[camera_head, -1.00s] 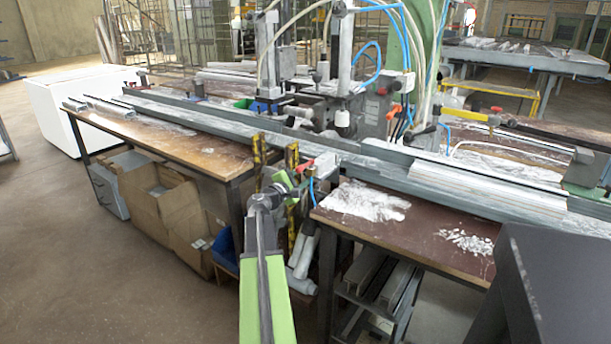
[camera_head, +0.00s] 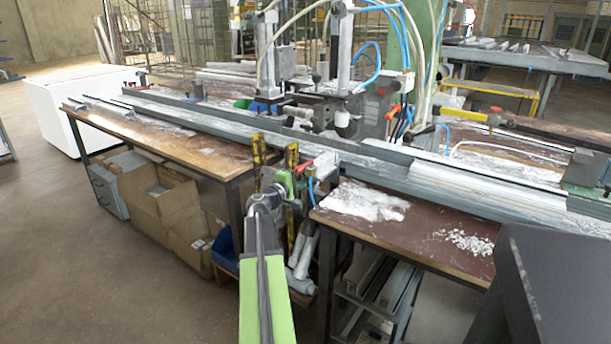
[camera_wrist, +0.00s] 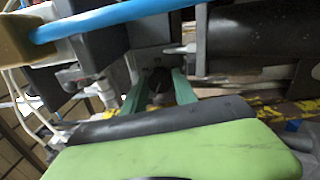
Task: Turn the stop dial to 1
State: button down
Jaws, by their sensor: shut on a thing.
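In the wrist view, my gripper (camera_wrist: 156,92) has its two green fingers on either side of a small dark round knob, which I take to be the stop dial (camera_wrist: 159,80). The fingers are shut on it. In the head view, my gripper (camera_head: 299,180) is at the front edge of the bench, beside a small red-and-grey fitting. The dial itself is hidden there behind my gripper and wrist.
A blue hose (camera_wrist: 105,20) and a dark cylinder (camera_wrist: 250,40) lie close to my fingers. A long profile rail (camera_head: 225,120) runs along the bench. Yellow-and-black posts (camera_head: 292,160) stand beside my wrist. White shavings (camera_head: 362,200) lie on the bench top to the right.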

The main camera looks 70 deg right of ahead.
jog(key=m, duration=0.6)
jog(key=shift+a, duration=0.1)
jog(key=shift+m, duration=0.3)
dwell(0.3)
jog(key=c, duration=1)
grip_release()
jog(key=shift+o, duration=0.2)
jog(key=v, duration=1.7)
jog(key=shift+a, duration=0.2)
